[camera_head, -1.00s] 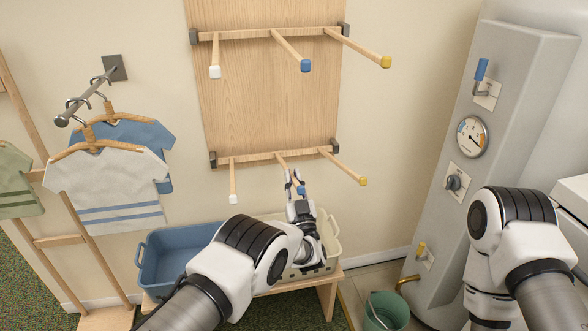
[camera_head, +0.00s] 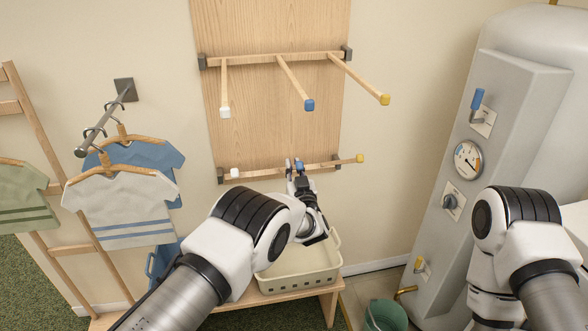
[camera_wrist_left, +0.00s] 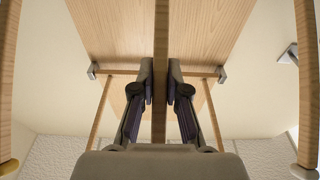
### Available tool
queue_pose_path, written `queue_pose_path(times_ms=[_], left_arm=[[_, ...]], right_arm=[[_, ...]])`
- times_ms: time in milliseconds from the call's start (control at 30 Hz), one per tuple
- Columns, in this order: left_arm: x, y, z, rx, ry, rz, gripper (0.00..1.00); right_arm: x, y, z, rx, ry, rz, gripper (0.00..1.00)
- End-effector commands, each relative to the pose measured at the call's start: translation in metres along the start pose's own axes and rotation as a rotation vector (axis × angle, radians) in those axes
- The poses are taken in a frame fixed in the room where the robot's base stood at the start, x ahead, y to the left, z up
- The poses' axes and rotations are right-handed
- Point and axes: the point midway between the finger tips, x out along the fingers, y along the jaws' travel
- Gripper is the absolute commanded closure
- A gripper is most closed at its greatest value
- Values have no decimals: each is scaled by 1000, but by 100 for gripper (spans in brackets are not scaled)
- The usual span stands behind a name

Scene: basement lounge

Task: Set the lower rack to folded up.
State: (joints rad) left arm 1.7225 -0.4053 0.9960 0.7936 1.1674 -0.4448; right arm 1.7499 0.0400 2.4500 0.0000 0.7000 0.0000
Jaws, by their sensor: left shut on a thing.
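The lower rack (camera_head: 270,173) is a wooden bar on the wall board with three pegs, tipped white, blue and yellow. Its pegs point out towards me, tips about level with the bar. My left gripper (camera_head: 298,172) is shut on the middle, blue-tipped peg. In the left wrist view this middle peg (camera_wrist_left: 160,70) runs between the fingers (camera_wrist_left: 160,97), and the outer pegs (camera_wrist_left: 306,75) show at both edges. The gripper and foreshortening hide part of the middle peg. My right arm is at the right; its gripper is not seen.
The upper rack (camera_head: 270,59) juts out above, pegs sloping down towards me. A cream basket (camera_head: 300,275) and a blue basket (camera_head: 155,262) stand on a low bench below. Shirts hang at left (camera_head: 120,205). A grey boiler panel (camera_head: 450,160) and green bucket (camera_head: 385,315) are at right.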

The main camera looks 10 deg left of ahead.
Motion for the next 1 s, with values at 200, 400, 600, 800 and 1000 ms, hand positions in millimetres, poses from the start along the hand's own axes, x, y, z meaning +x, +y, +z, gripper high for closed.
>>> queue_pose_path(times_ms=[200, 400, 600, 800, 1000], left_arm=[[-1, 0, 2, 0, -2, 0, 62], [0, 0, 1, 0, -1, 0, 60], [-4, 0, 7, 1, 13, 0, 60], [-26, 0, 39, 3, 116, 0, 60], [-52, 0, 80, 0, 268, 0, 60]], right_arm=[[0, 0, 0, 0, 0, 0, 60], [0, 0, 0, 0, 0, 0, 60], [4, 0, 0, 0, 0, 0, 60], [27, 0, 0, 0, 0, 0, 60], [78, 1, 0, 0, 0, 0, 60]])
